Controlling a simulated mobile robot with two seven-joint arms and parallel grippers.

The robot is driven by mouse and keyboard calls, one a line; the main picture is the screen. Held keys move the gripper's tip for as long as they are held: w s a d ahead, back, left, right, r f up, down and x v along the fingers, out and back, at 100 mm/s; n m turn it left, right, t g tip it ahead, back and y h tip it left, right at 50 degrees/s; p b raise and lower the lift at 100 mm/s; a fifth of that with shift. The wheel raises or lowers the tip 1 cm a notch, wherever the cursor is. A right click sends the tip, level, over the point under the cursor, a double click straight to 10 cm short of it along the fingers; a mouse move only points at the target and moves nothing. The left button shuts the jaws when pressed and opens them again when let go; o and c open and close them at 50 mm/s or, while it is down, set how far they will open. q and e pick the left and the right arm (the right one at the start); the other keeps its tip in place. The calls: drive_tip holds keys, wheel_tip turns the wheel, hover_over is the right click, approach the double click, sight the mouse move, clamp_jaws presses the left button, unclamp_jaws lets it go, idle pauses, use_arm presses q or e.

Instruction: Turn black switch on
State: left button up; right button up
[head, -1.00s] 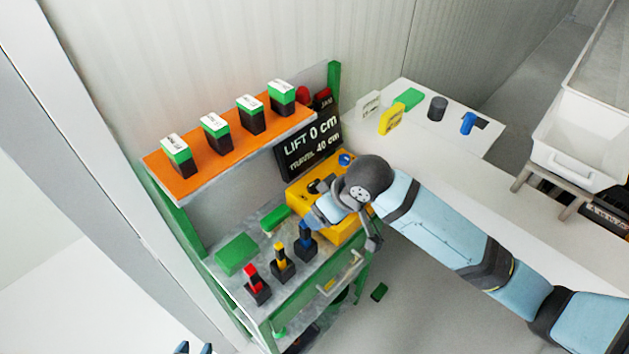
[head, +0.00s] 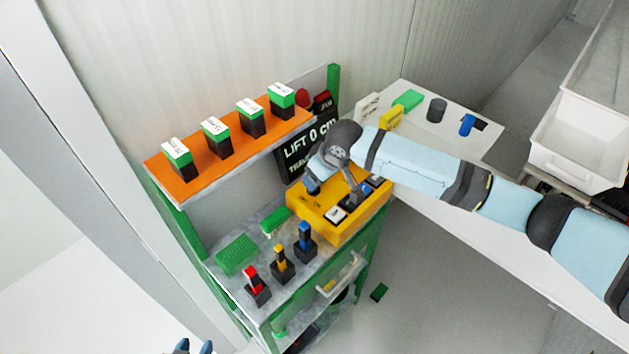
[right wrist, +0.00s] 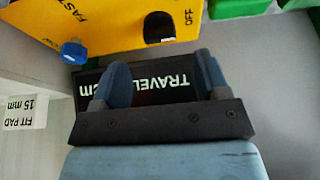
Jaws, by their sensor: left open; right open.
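The yellow control box (head: 350,228) sits at the right end of the grey bench. In the right wrist view, its yellow panel (right wrist: 110,18) carries a black switch (right wrist: 158,25) beside the word OFF and a blue knob (right wrist: 73,50) to the left. My right gripper (right wrist: 162,75) is open and empty, its blue fingers apart just below the switch in that view, with no contact visible. In the head view, my right gripper (head: 313,186) is over the box's back left part and hides the switch. My left gripper (head: 194,347) is open at the bottom edge, away from the box.
A black display (head: 296,158) stands behind the box. Red, yellow and blue levers (head: 281,268) stand on the bench to the left. An orange shelf (head: 195,172) with several green-topped blocks is above. A white table (head: 470,140) is on the right.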

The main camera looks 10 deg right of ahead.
drive_tip(key=shift+x, duration=2.75)
drive_tip(key=c, duration=0.9)
